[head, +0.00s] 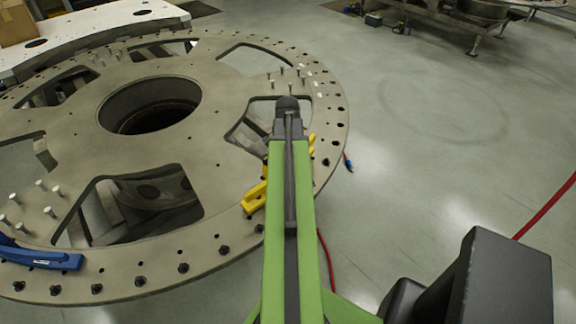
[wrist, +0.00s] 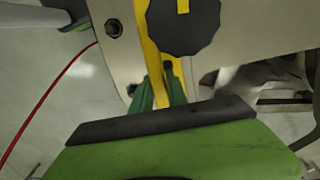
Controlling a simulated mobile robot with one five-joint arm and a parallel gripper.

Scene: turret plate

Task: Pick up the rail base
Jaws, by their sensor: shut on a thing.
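The rail base, which I take to be the yellow piece (head: 255,198), is at the right side of the turret plate (head: 215,170). My arm hides its middle in the head view, with yellow showing on both sides. In the wrist view the yellow piece (wrist: 151,58) runs down between the two green fingers of my gripper (wrist: 163,80), which is shut on it. My gripper is hidden behind my arm in the head view. I cannot tell whether the piece touches the plate.
The plate has large openings, a round centre hole (head: 150,105), rim bolts and several upright pins. A blue piece (head: 40,258) lies at the left edge. A red cable (head: 327,260) lies near the right rim. The grey floor (head: 430,160) at right is mostly clear.

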